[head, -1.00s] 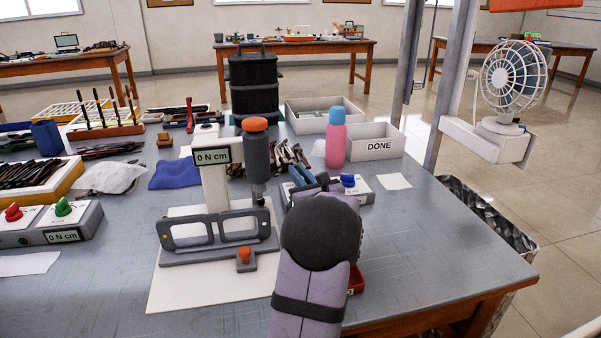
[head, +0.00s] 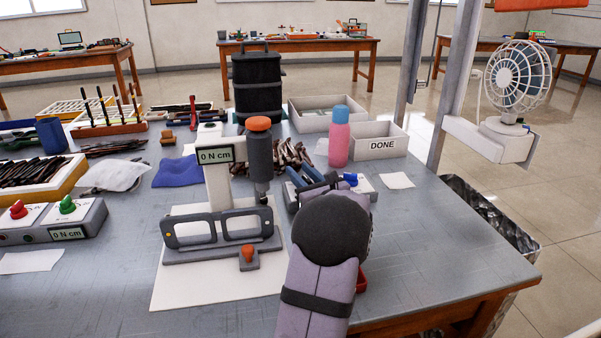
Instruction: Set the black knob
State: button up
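I cannot make out a black knob. A low control box (head: 365,187) stands right of centre, with a blue knob (head: 350,179) on its right part. My dark gripper (head: 312,184) is over the left and middle of this box, and my arm covers much of it, so any knob there is hidden. Blue finger-like pieces show at the gripper's far end, but the gap between them and any contact are unclear. Another control box (head: 60,226) at the left has a red knob (head: 18,209), a green knob (head: 67,204) and a display reading 0 N cm.
A grey eyeglass frame (head: 240,228) stands in a fixture beneath an orange-topped driver (head: 260,155), left of my arm. A pink bottle (head: 339,145) and a white DONE tray (head: 383,145) stand behind the box. The table's front right is mostly clear.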

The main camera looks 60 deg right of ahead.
aim_at(310, 182)
jog(key=v, duration=0.7)
jog(key=shift+a, duration=0.1)
jog(key=shift+s+a+r+p, duration=0.2)
jog(key=shift+s+p, duration=0.35)
jog(key=shift+p, duration=0.2)
jog(key=shift+p+v, duration=0.8)
jog(key=shift+v, duration=0.2)
jog(key=shift+s+a+f, duration=0.1)
jog(key=shift+f, duration=0.1)
jog(key=shift+x, duration=3.75)
jog(key=shift+c, duration=0.6)
grip_shut()
